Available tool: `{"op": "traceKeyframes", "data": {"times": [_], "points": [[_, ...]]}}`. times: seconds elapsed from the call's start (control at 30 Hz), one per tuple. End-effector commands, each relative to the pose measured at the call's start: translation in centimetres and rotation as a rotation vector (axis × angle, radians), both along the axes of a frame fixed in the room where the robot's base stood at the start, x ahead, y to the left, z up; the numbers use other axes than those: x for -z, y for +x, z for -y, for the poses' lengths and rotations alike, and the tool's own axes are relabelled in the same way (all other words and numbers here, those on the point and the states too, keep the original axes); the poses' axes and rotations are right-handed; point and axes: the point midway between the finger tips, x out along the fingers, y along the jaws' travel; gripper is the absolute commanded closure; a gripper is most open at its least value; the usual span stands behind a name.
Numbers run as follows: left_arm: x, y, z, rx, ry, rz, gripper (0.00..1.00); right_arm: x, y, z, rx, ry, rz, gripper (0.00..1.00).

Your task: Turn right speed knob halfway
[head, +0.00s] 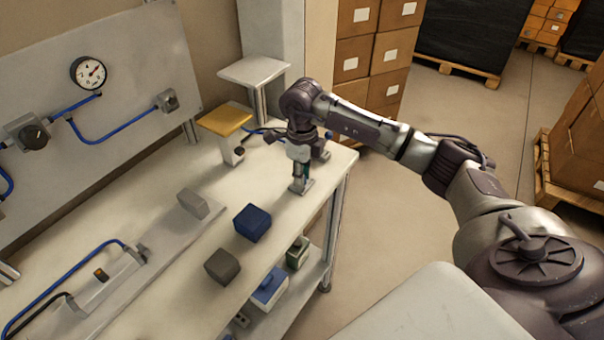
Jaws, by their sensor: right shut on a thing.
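My right gripper (301,180) is over the far right end of the workbench (245,206), pointing down. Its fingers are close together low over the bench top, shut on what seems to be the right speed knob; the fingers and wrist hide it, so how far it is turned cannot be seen. Just left of the gripper stands a small yellow-topped unit (225,119) with a dark knob (240,150) on its front. Another dark round knob (34,136) sits on the upright panel at the left. My left gripper is out of view.
A blue block (252,222), a dark grey block (222,266) and a lighter grey block (193,203) lie on the bench. A gauge (90,73) and blue hoses are on the panel. A white stand (253,70) is behind the bench. Stacked cartons (352,58) stand beyond.

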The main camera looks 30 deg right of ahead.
Motion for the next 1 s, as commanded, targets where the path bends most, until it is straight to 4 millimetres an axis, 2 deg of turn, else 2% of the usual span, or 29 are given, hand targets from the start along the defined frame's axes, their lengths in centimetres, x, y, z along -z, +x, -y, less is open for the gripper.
{"op": "traceKeyframes", "data": {"times": [0.07,0.1,0.23,0.27,0.53,0.67,0.77,1.0], "points": [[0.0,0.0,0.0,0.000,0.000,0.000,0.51,-0.1,0.0,0.0,0.000,0.000,0.001,1.00],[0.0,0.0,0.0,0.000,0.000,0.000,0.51,-0.1,0.1,0.0,0.000,0.000,0.002,0.75],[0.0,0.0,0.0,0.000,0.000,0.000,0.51,-0.1,0.0,0.0,0.000,0.000,0.001,0.53],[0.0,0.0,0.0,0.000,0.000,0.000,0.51,-0.1,0.0,0.0,0.000,0.000,0.001,0.51],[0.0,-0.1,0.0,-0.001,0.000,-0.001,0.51,-0.1,0.0,0.0,0.000,0.000,0.001,0.51],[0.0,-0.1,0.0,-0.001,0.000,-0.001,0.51,-1.0,0.1,0.1,0.000,-0.001,0.004,0.51],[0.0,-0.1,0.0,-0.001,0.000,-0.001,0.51,-2.6,0.1,0.1,0.001,-0.001,0.006,0.51],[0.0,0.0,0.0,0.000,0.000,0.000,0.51,-7.9,0.1,0.0,-0.001,-0.001,0.006,0.51]]}}
